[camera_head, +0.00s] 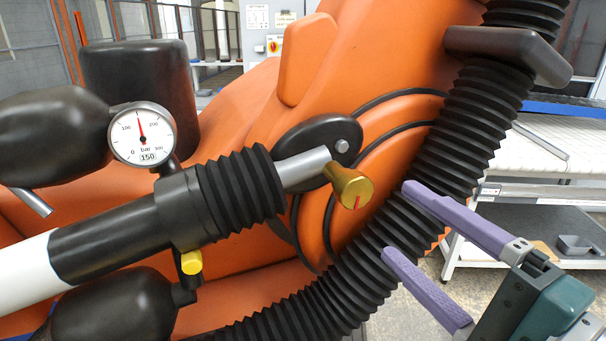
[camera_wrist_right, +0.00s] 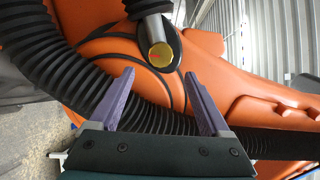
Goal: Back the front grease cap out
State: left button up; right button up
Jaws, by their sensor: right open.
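A brass-coloured grease cap (camera_head: 352,190) with a red mark on its face sits at the end of the grey rod, in front of the orange arm. It also shows in the right wrist view as a round gold face (camera_wrist_right: 160,56), above and between my fingertips. My right gripper (camera_head: 397,220) has purple fingers spread apart and empty; in the head view its tips are to the right of and below the cap, apart from it. It also shows in the wrist view (camera_wrist_right: 159,74). My left gripper is not in view.
A black ribbed hose (camera_head: 470,118) runs behind my right fingers. A pressure gauge (camera_head: 142,134) and a small yellow cap (camera_head: 191,262) are on the black cylinder at left. A white-topped conveyor table (camera_head: 540,165) stands at the right.

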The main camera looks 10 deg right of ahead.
aim_at(359, 194)
jog(key=x, duration=0.2)
jog(key=p+x, duration=0.1)
jog(key=x, duration=0.5)
jog(key=shift+s+a, duration=0.15)
jog(key=shift+a, duration=0.15)
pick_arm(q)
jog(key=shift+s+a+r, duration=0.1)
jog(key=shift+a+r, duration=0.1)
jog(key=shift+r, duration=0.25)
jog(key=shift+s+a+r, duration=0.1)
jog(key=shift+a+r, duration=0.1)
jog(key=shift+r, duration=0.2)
pick_arm(e)
jog(key=shift+w+a, duration=0.15)
jog(key=shift+w, duration=0.5)
jog(key=shift+c, duration=0.3)
grip_shut()
pick_arm(q)
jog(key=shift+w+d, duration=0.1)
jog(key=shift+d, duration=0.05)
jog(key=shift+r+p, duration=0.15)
jog(key=shift+p, duration=0.15)
pick_arm(e)
jog(key=shift+n, duration=0.3)
